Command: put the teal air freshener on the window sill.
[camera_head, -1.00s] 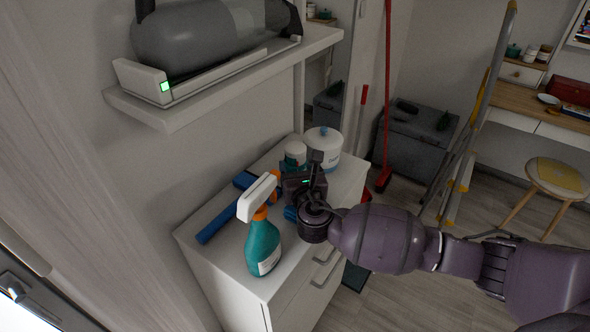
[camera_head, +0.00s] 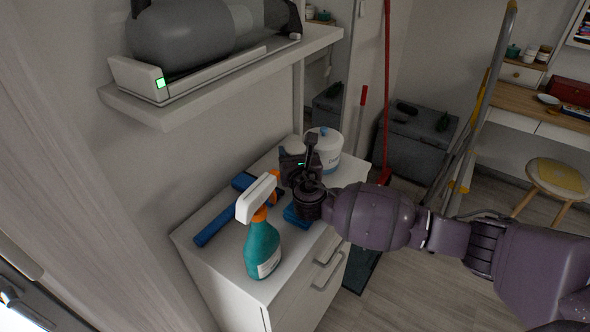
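A small container with a pale top (camera_head: 292,144) stands at the back of the white cabinet top, mostly hidden behind my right gripper (camera_head: 293,162); its teal body showed earlier, and it may be the air freshener. The gripper reaches in from the right, just in front of it. Its fingers are dark and face away, so I cannot tell whether they are open or touching it. A teal spray bottle (camera_head: 262,247) with a white and orange trigger head stands upright at the cabinet's front. My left gripper is out of view. No window sill is seen.
The white cabinet (camera_head: 222,262) also holds a white tub (camera_head: 325,148), a blue-handled tool (camera_head: 222,222) and a blue item (camera_head: 296,216) under my wrist. A shelf (camera_head: 170,115) with a grey machine overhangs at the left. A ladder (camera_head: 478,105) and stool (camera_head: 556,178) stand right.

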